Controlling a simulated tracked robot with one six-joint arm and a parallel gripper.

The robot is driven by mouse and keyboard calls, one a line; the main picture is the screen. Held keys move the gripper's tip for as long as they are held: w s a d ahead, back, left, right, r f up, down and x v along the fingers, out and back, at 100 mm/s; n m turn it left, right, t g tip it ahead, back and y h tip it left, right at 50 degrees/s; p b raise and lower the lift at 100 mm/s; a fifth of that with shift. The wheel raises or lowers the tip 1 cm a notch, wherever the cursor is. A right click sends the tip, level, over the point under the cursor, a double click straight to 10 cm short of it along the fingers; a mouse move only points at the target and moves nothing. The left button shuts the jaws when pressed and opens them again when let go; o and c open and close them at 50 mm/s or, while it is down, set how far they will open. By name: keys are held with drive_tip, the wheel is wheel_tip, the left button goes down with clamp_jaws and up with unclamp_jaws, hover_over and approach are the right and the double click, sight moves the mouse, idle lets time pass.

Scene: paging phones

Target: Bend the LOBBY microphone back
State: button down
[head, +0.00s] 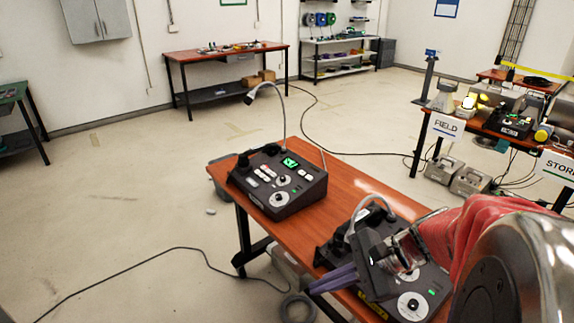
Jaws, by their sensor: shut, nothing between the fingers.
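Two dark paging phones stand on the orange-brown table (345,177). The farther phone (265,205) has a lit green screen, a handset on its left, and a thin gooseneck microphone (249,98) that rises behind it and bends over to the left. The nearer phone (412,303) is partly hidden by my gripper; its pale gooseneck (362,203) curves over close to my gripper body. I cannot read a LOBBY label on either. My gripper (312,290) is shut and empty, its purple fingers pointing left, in front of the nearer phone in the picture.
My red-sleeved arm covers the lower right. A bin (222,177) stands beyond the table's left end. A cable (205,270) runs over the floor at left. At right is another table with FIELD (446,126) and STORE (558,166) signs. The floor at left is mostly clear.

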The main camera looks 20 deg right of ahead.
drive_tip(key=w+d+m+t+h, duration=0.1)
drive_tip(key=d+m+t+h, duration=0.1)
drive_tip(key=d+m+t, duration=0.9)
drive_tip(key=d+m, duration=0.5)
drive_tip(key=d, duration=0.6)
drive_tip(key=shift+w+d+r+m+t, duration=0.15)
drive_tip(key=shift+d+m+t, duration=0.15)
drive_tip(key=shift+d, duration=0.05)
drive_tip(key=w+a+r, duration=0.2)
drive_tip(key=w+a, duration=0.1)
drive_tip(key=w, duration=0.8)
drive_tip(key=shift+r, duration=0.35)
